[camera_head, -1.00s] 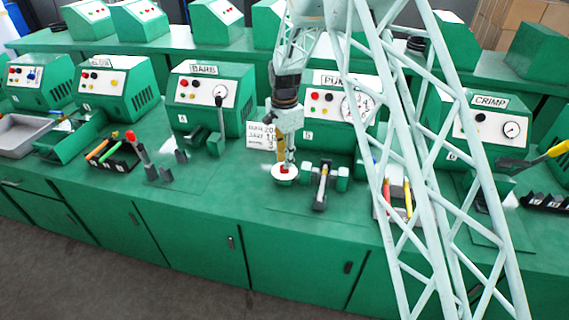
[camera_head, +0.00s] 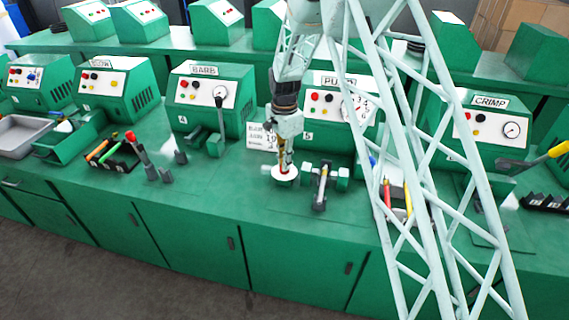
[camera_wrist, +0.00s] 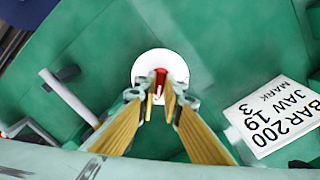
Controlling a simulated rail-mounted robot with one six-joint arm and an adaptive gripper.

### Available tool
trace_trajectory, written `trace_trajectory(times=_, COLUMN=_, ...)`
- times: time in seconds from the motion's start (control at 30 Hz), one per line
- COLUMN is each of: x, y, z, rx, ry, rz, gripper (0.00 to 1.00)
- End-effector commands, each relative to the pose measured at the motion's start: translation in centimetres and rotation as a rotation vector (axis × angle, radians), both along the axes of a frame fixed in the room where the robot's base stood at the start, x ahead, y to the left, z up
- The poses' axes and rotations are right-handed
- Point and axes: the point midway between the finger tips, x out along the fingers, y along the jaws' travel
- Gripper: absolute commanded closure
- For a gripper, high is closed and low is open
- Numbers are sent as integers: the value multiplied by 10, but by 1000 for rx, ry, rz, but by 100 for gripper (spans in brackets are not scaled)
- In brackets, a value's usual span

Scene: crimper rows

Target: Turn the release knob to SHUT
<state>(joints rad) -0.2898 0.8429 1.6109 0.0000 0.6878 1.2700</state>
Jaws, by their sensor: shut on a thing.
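The release knob is a red grip (camera_wrist: 160,74) on a round white plate (camera_wrist: 146,62). In the head view the white plate (camera_head: 285,180) sits on the green bench below the PUMP cabinet. My gripper (camera_wrist: 160,88) points down at it and is shut on the red knob, one finger on each side. In the head view my gripper (camera_head: 284,168) stands directly over the plate and hides most of the knob. A white mark shows on the red part, but I cannot read the knob's setting or any SHUT lettering.
The PUMP cabinet (camera_head: 318,112) is behind. Bench space in front of the plate is clear.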

Motion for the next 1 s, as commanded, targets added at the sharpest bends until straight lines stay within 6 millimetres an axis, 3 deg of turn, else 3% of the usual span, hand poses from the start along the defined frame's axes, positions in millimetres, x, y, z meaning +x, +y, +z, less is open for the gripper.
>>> trace_trajectory(times=0.47, x=0, y=0, z=0, rx=0, ry=0, rz=94, gripper=100)
trace_trajectory(times=1.0, x=0, y=0, z=0, rx=0, ry=0, rz=468, gripper=100)
